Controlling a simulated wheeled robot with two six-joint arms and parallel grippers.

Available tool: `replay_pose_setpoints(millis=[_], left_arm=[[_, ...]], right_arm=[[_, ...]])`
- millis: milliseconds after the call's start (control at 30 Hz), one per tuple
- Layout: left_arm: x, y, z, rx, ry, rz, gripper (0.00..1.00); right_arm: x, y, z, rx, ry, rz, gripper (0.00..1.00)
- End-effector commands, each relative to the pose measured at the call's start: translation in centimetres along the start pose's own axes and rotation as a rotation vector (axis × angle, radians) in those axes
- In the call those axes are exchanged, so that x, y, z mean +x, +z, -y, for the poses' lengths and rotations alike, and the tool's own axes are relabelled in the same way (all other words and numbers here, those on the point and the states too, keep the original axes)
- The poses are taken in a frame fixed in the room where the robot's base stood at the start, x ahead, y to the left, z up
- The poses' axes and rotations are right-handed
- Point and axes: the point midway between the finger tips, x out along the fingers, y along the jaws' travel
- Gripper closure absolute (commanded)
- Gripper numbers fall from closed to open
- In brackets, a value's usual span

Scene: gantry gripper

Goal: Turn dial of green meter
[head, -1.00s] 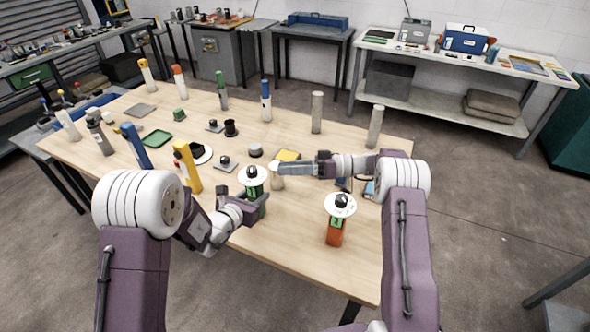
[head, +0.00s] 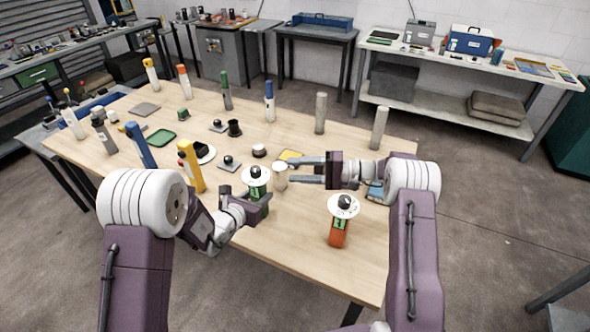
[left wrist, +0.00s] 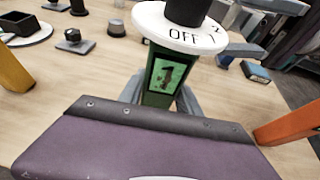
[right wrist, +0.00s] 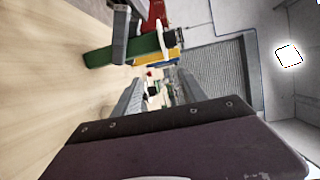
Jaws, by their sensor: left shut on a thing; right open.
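The green meter (head: 257,194) stands upright near the front middle of the table. It has a white disc and a black dial knob (head: 255,171) on top. In the left wrist view the green meter (left wrist: 165,76) shows a display reading 1, and its disc (left wrist: 180,30) is marked OFF and 1. My left gripper (head: 256,206) is shut on the meter's body below the disc. My right gripper (head: 292,171) is open and empty, right of the dial, its fingers pointing left. The right wrist view shows its spread fingers (right wrist: 158,92).
An orange meter (head: 338,233) with a similar dial stands to the right. A yellow post (head: 192,168) and a blue post (head: 138,146) stand to the left. Several small knobs and posts stand further back.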

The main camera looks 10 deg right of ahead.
Motion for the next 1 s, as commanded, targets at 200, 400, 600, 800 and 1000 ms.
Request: replay_pose_setpoints(millis=[200, 400, 600, 800, 1000], left_arm=[[0.0, 0.1, 0.0, 0.0, 0.0, 0.002, 1.0], [0.0, 0.0, 0.0, 0.0, 0.0, 0.001, 1.0], [0.0, 0.1, 0.0, 0.0, 0.0, 0.002, 1.0], [0.0, 0.1, 0.0, 0.0, 0.0, 0.002, 1.0], [0.0, 0.1, 0.0, 0.0, 0.0, 0.002, 1.0]], right_arm=[[4.2, -0.4, 2.9, -0.318, 0.436, 0.11, 0.5], [7.1, 3.6, 10.1, -0.781, 0.864, 0.313, 0.5], [6.3, 7.0, 15.2, -1.024, 1.104, 0.418, 0.5], [5.8, 7.5, 16.2, -1.07, 1.161, 0.428, 0.5], [6.7, 7.0, 13.9, -1.064, 1.159, 0.433, 0.5]])
